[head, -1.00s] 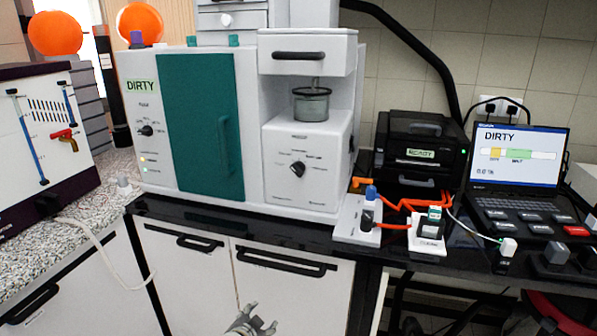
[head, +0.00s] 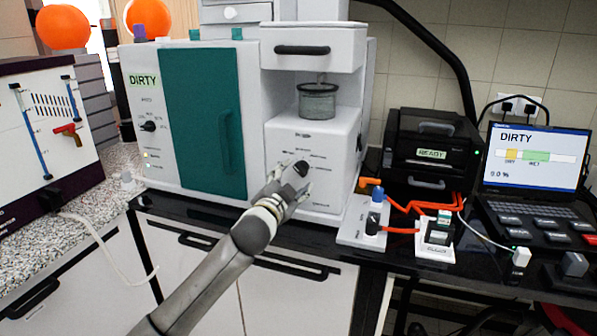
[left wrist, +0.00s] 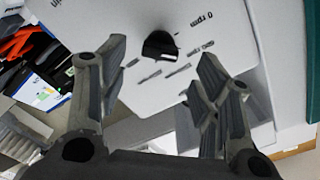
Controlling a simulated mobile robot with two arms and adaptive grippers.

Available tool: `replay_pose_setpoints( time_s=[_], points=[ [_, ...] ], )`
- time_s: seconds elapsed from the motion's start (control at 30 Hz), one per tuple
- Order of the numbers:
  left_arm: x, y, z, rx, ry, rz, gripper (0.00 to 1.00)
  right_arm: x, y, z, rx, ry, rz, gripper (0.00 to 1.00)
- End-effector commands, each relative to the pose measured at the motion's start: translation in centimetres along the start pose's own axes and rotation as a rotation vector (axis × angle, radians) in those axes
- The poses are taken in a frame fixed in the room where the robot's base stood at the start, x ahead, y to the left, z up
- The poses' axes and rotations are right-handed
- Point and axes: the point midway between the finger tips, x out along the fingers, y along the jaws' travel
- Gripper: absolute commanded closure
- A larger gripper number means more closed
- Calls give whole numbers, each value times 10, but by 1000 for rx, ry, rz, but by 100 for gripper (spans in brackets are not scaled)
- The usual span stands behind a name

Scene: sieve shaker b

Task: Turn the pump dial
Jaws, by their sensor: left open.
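The white machine has two black dials. One dial (head: 300,169) is on its right front panel, under a shelf with a round clear-sided vessel (head: 317,101). The other dial (head: 149,126) is on the left panel, under a green DIRTY label; the small print is too small to read, so I cannot tell which is the pump dial. My left gripper (head: 291,182) is open and empty in front of the right dial. In the left wrist view the dial (left wrist: 160,46) shows between and beyond the open fingers (left wrist: 162,62), near "0 rpm" markings, apparently untouched. My right gripper is not in view.
A teal door (head: 202,125) with a handle is left of the right panel. A small switch block (head: 364,226) with orange cables, a black READY box (head: 432,150) and a DIRTY laptop (head: 532,160) stand to the right. The black worktop's front edge is below the machine.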

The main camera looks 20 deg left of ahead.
Motion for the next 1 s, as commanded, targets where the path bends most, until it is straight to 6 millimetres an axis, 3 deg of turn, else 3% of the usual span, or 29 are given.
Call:
replay_pose_setpoints(
  time_s=[0.3,0.77,1.0],
  points=[
    [40,0,-1,-1,0,0,41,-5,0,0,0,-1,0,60],
    [50,0,0,0,0,0,41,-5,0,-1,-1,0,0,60],
    [49,0,0,0,0,1,68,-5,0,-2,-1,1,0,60]
  ],
)
